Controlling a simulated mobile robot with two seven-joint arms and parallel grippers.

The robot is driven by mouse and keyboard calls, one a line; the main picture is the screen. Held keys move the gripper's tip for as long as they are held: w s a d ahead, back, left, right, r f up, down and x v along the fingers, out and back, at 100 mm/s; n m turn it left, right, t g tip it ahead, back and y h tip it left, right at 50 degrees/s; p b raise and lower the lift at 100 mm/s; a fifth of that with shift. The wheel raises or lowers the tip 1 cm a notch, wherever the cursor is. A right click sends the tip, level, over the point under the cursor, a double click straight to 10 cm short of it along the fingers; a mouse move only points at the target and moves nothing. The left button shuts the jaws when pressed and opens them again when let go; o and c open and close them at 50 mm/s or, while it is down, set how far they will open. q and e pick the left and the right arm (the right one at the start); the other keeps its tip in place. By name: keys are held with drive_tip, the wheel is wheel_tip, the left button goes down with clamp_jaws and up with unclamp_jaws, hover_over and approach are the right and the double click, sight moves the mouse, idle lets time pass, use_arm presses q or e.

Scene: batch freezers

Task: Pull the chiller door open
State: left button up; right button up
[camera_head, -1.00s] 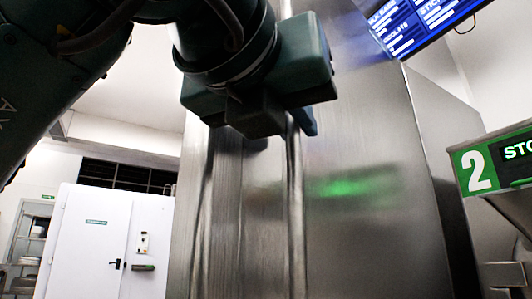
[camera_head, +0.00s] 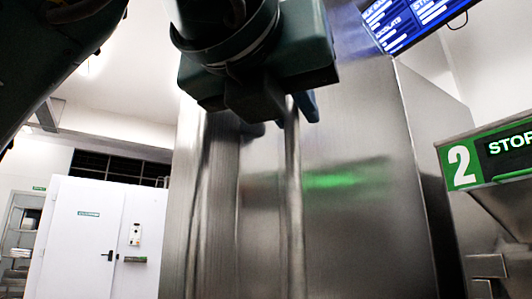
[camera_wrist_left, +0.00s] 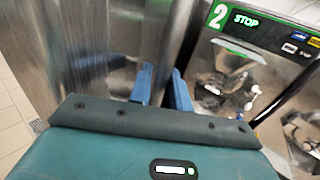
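The chiller (camera_head: 365,230) is a tall brushed-steel cabinet in the middle of the head view. A vertical bar handle (camera_head: 294,220) runs down its front face. I see no open gap at the door. My left gripper (camera_head: 290,112) is at the upper part of this bar, with one blue fingertip just right of it. My right gripper is in neither view.
A green-panelled machine marked 2 (camera_head: 490,160) stands right of the chiller and also shows in the wrist view (camera_wrist_left: 245,50). A blue menu screen (camera_head: 410,20) hangs upper right. A white cold-room door (camera_head: 85,245) is at the left back, beside shelving (camera_head: 20,240).

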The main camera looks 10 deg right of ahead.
use_arm(q)
drive_tip(key=shift+s, duration=0.1)
drive_tip(key=v, duration=1.3)
drive_tip(key=shift+s, duration=0.2)
drive_tip(key=shift+d, duration=0.15)
